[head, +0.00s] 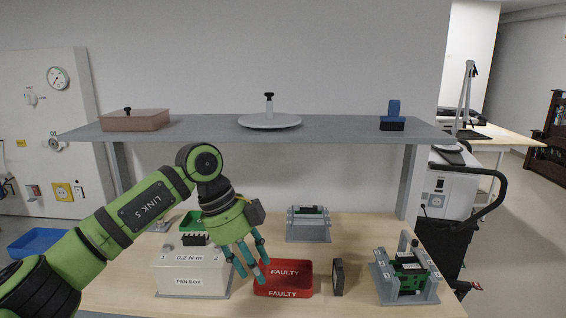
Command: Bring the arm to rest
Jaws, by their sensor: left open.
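My left arm comes in from the left, its green links bent over the bench. My left gripper (253,262) points down and slightly right, its teal fingers apart. It is open, with nothing seen between the fingers. In the picture the fingertips overlap the left part of the red bin marked FAULTY (290,293); whether they touch it I cannot tell. My right gripper is not in view.
A grey stand (308,226) is behind. A grey shelf (200,131) spans above the bench.

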